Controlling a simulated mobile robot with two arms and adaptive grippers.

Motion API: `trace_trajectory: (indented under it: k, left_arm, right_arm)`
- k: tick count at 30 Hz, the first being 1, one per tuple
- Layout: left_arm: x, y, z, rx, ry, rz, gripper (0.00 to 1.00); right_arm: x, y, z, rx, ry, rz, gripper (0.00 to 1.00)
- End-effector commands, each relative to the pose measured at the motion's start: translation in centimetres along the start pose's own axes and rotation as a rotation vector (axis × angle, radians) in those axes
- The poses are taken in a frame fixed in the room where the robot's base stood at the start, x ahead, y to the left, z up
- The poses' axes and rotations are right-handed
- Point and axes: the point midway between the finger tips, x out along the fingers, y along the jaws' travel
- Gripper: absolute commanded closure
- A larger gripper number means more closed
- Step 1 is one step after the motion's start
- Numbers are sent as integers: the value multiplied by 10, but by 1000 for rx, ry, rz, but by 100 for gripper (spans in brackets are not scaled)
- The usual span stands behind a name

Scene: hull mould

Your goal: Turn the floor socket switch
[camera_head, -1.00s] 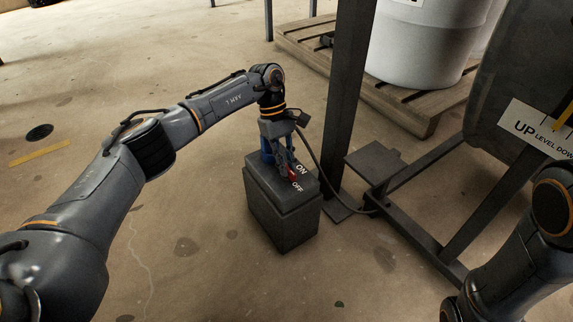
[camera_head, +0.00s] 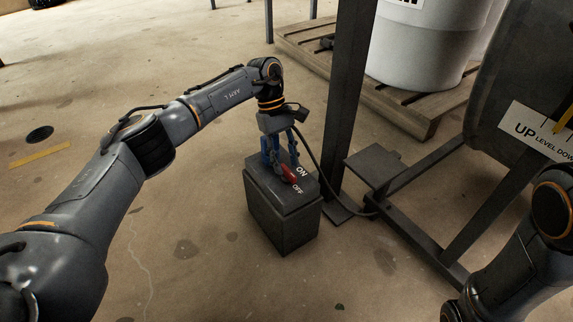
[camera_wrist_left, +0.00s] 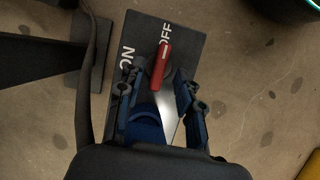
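The floor socket is a dark grey box (camera_head: 284,222) standing on the floor, with white ON and OFF labels on its top. Its red switch handle (camera_head: 289,173) lies between the labels. In the left wrist view the red handle (camera_wrist_left: 160,66) has its far end close to OFF. My left gripper (camera_head: 281,162) is above the box top, pointing down. In the left wrist view its fingers (camera_wrist_left: 155,88) are apart, with the handle between and beyond the tips. Whether a finger touches it is unclear. My right gripper is out of view.
A dark upright post (camera_head: 346,100) stands right behind the box, with a black cable (camera_head: 318,165) beside it. A metal frame (camera_head: 420,235) and the mould with its UP/DOWN label (camera_head: 535,128) are at right. A wooden pallet (camera_head: 405,112) bears a white drum. Floor at left is clear.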

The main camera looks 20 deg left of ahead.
Motion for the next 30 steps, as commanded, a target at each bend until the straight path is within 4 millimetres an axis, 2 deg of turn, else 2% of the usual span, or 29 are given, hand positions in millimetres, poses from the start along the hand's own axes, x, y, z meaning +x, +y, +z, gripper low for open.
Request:
trace_trajectory:
  k: [6, 13, 18, 30]
  left_arm:
    - [-50, 1, 0, -1, 2, 4, 64]
    - [-88, 1, 0, 0, 2, 2, 64]
    - [-100, 0, 0, 0, 1, 0, 64]
    - [-101, 0, 0, 0, 0, 0, 64]
  right_arm:
    - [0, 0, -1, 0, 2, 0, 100]
    - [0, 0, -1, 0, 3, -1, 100]
    - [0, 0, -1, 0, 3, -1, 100]
    - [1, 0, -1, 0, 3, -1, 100]
